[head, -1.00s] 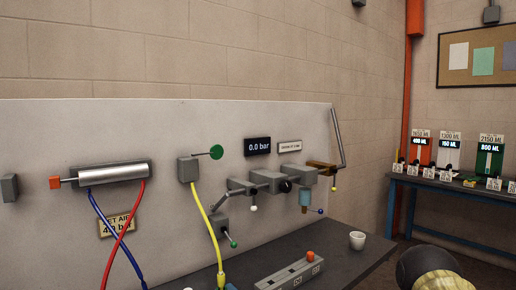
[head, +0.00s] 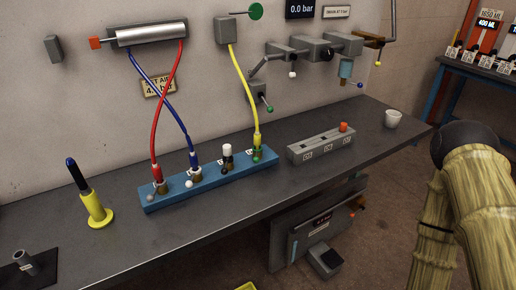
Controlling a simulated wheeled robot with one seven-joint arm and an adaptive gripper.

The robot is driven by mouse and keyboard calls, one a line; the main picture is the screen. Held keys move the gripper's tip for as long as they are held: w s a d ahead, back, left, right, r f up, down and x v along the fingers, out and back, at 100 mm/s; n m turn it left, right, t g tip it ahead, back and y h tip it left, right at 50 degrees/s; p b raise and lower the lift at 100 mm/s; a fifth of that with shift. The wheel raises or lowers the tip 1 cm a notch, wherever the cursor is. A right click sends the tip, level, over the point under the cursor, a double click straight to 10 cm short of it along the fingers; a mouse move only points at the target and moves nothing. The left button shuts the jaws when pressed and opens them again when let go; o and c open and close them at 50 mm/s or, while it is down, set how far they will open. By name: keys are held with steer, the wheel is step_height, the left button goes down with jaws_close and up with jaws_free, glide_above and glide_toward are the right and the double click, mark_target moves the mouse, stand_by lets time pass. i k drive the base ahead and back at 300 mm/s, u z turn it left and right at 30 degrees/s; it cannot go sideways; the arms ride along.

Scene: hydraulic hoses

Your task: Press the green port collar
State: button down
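The green port collar (head: 257,154) is at the right end of the blue manifold block (head: 215,181) on the bench, in the head view. A yellow hose (head: 245,90) runs down from a grey wall box (head: 226,30) to a yellow fitting (head: 256,139) at this port. The fitting hides part of the collar. A red hose (head: 163,120) and a blue hose (head: 178,113) go to ports at the block's left and middle. Another port carries a white-topped piece (head: 227,152). My gripper is not in view; a part of my arm shows at the right.
A yellow stand with a dark-tipped piece (head: 95,208) is left of the block. A grey button box (head: 320,145) and a white cup (head: 393,119) are to the right. Bench (head: 235,218) space in front of the block is clear.

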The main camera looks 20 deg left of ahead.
mark_target(256, 160)
steer(key=z, duration=0.5)
steer(key=k, duration=0.4)
steer(key=u, duration=1.4)
